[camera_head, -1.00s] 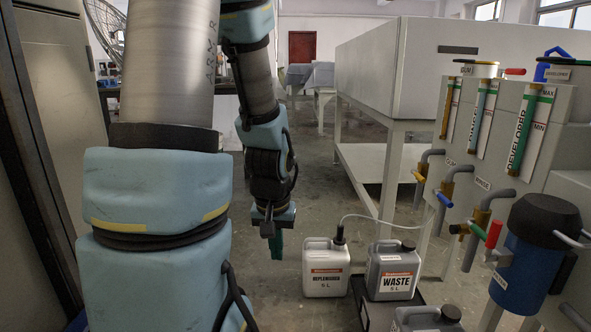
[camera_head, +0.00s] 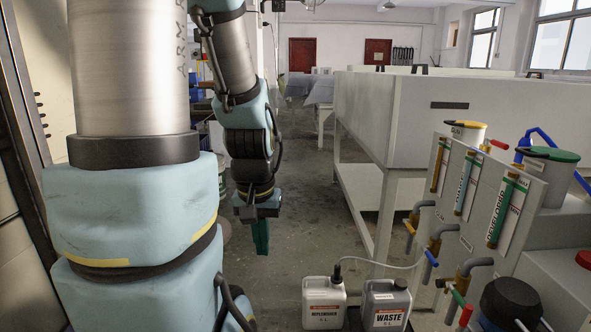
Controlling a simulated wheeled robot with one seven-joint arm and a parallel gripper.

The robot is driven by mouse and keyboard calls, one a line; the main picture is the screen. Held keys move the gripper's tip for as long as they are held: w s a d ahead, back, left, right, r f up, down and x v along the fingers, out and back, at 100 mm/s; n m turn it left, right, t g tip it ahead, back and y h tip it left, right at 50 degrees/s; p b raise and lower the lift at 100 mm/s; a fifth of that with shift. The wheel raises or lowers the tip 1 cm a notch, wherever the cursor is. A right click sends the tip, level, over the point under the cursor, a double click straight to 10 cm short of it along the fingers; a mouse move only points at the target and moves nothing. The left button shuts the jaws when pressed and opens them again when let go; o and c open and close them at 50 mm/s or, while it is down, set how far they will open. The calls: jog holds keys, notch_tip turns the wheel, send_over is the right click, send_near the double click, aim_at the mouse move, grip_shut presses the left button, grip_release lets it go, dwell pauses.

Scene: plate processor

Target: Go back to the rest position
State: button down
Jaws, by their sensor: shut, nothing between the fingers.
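My gripper (camera_head: 262,240) hangs at the end of my arm, left of the picture's middle, with its green fingers pointing down. The fingers are together and nothing is held between them. It is in free air over the grey floor, apart from everything around it.
A white replenisher jug (camera_head: 324,303) and a grey waste jug (camera_head: 386,305) stand at the bottom, right of my gripper. The processor panel (camera_head: 478,215) with pipes and level tubes fills the right. A large white cabinet on legs (camera_head: 400,125) stands behind it. The floor aisle (camera_head: 305,190) is clear.

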notch_tip(320, 180, up, 20)
jog(key=p, duration=1.7)
jog(key=shift+f, duration=0.2)
jog(key=c, duration=1.5)
grip_release()
